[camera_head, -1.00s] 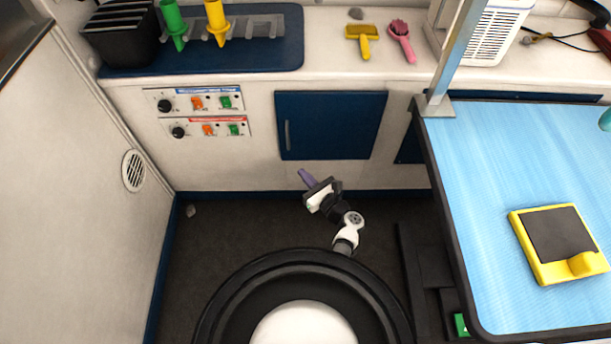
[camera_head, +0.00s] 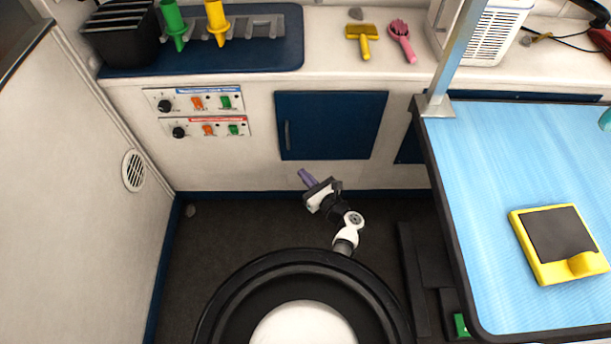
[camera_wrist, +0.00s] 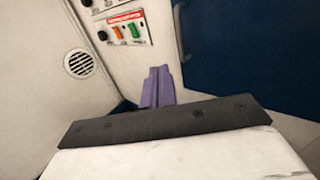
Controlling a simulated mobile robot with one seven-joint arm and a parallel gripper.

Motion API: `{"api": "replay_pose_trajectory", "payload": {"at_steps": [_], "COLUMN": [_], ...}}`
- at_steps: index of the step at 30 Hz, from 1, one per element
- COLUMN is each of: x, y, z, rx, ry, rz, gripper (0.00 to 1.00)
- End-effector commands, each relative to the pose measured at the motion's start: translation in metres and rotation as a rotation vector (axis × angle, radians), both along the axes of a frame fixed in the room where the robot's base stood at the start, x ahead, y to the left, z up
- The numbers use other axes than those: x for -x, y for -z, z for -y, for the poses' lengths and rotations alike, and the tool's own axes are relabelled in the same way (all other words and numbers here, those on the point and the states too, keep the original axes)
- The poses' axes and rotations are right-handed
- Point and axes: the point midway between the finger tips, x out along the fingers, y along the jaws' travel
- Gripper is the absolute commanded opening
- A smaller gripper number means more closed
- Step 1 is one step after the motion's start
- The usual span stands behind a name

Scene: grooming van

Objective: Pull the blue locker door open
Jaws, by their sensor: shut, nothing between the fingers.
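The blue locker door (camera_head: 335,125) is set in the white cabinet front and looks closed. Its upright grey handle (camera_head: 287,135) is near the door's left edge. In the wrist view the door (camera_wrist: 240,55) fills the upper right, with the handle (camera_wrist: 181,32) left of it. My gripper (camera_head: 302,173) has purple fingers and is below the door's lower edge in the head view, apart from the handle. In the wrist view the gripper fingers (camera_wrist: 157,86) are shut together and empty, below and left of the handle.
The grooming table (camera_head: 525,180) with a blue top stands at the right, close to my arm. Control panels (camera_head: 203,112) are left of the door. A round vent (camera_head: 133,170) is on the left wall. Dark floor (camera_head: 235,225) is open left of my arm.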

Motion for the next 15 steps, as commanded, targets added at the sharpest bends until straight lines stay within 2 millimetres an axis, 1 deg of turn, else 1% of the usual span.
{"api": "replay_pose_trajectory", "payload": {"at_steps": [1, 6, 7, 15], "x": [0.0, 0.0, 0.0, 0.0006], "y": [0.0, 0.0, 0.0, 0.0001], "z": [0.0, 0.0, 0.0, 0.0006], "rx": [0.0, 0.0, 0.0, 0.0], "ry": [0.0, 0.0, 0.0, 0.0], "rz": [0.0, 0.0, 0.0, 0.0], "gripper": [0.07, 0.29, 0.33, 0.33]}}
